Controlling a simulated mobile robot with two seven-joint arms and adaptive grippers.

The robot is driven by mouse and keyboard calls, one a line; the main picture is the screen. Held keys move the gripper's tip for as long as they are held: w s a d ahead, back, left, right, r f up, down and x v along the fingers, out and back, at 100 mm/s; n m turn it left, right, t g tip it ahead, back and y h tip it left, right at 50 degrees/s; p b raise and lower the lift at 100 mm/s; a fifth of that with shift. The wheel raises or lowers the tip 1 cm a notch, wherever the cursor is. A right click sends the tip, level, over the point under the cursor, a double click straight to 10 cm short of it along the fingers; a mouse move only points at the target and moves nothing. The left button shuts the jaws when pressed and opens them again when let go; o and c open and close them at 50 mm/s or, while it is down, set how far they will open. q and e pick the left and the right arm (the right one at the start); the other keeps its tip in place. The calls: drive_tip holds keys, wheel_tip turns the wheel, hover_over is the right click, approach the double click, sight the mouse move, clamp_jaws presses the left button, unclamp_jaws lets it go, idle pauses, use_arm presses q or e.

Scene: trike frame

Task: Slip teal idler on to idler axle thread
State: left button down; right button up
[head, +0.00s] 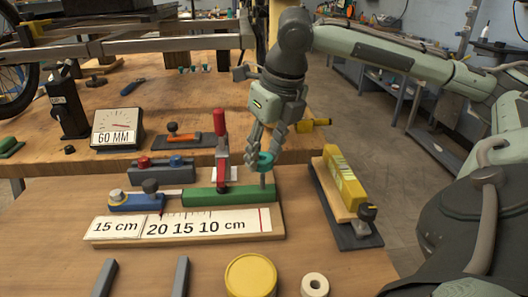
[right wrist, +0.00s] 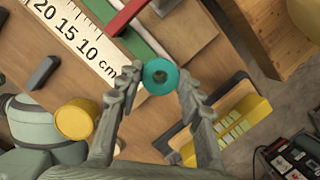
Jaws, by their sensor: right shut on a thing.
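The teal idler (head: 265,161) is a small ring with a central hole. My right gripper (head: 264,155) is shut on it, one finger on each side; the right wrist view shows the idler (right wrist: 161,77) between the fingertips (right wrist: 155,88). A thin grey upright post (head: 263,181), which looks like the idler axle, stands at the right end of the green block (head: 228,194). The idler is at the post's top in the head view. I cannot tell whether the thread is inside the hole. My left gripper is not in view.
A red upright clamp (head: 220,140) stands on the green block, close left of the gripper. A yellow level (head: 345,182) lies to the right. A ruler board (head: 190,226), yellow roll (head: 251,275) and white ring (head: 314,284) are in front. A 60 MM gauge (head: 116,130) stands behind left.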

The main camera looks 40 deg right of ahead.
sight(264, 175)
drive_tip(key=shift+p, duration=0.5)
drive_tip(key=shift+r, duration=0.1)
idle(0.6)
drive_tip(key=shift+p, duration=0.5)
drive_tip(key=shift+f+b, duration=1.25)
drive_tip(key=shift+f, duration=1.65)
drive_tip(key=o, duration=1.1)
drive_tip(key=shift+r, duration=0.1)
